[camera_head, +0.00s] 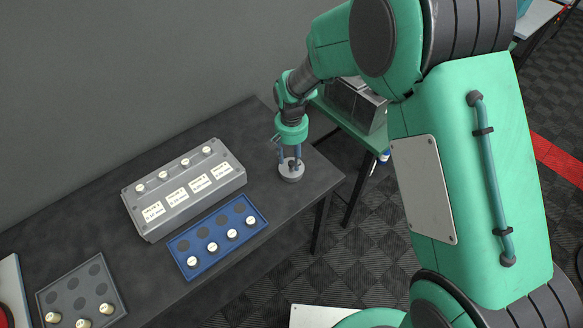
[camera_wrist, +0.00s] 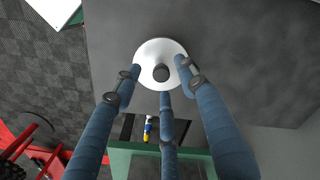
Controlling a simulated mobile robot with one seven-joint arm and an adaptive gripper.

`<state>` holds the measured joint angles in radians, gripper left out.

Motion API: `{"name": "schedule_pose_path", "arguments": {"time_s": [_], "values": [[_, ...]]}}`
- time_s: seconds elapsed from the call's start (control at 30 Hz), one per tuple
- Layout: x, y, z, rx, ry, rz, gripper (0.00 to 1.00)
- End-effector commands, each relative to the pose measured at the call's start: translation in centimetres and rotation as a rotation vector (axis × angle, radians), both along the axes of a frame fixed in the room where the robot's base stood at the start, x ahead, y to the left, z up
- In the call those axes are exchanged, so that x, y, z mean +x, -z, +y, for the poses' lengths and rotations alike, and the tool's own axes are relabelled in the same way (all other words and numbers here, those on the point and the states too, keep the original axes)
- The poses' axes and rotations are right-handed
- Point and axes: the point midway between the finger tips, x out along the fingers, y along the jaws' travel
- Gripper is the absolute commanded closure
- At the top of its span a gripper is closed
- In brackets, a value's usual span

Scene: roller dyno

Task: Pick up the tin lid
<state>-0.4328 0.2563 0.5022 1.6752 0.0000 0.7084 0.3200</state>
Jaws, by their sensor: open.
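The tin lid (camera_head: 291,174) is a pale round disc with a dark knob in its middle. It lies flat on the dark table (camera_head: 262,215) near its right end. In the wrist view the lid (camera_wrist: 150,53) lies beyond my fingertips, its dark knob in plain sight. My gripper (camera_head: 290,163) is over the lid, pointing down. Its three blue fingers are spread apart in the wrist view (camera_wrist: 160,77), two overlapping the lid's left and right sides and one below it. Nothing is held. I cannot tell whether the fingertips touch the lid.
A grey box (camera_head: 187,191) with labels and white-topped knobs stands left of the lid. A blue tray (camera_head: 217,234) with several white-topped pieces lies in front of it. A grey tray (camera_head: 82,292) is at lower left. A green bench (camera_head: 348,131) with a dark machine stands behind right.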

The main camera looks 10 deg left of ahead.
Motion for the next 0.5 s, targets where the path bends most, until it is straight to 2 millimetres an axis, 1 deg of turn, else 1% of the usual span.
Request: {"name": "schedule_pose_path", "arguments": {"time_s": [0.03, 0.2, 0.3, 0.5], "values": [[-0.1, 0.8, -0.1, -0.001, 0.000, 0.002, 0.58], [0.0, 2.3, 0.0, 0.000, 0.000, 0.000, 0.58], [0.0, 2.6, 0.0, 0.000, 0.000, 0.000, 0.58], [0.0, 2.6, 0.0, 0.000, 0.000, -0.001, 0.58]]}}
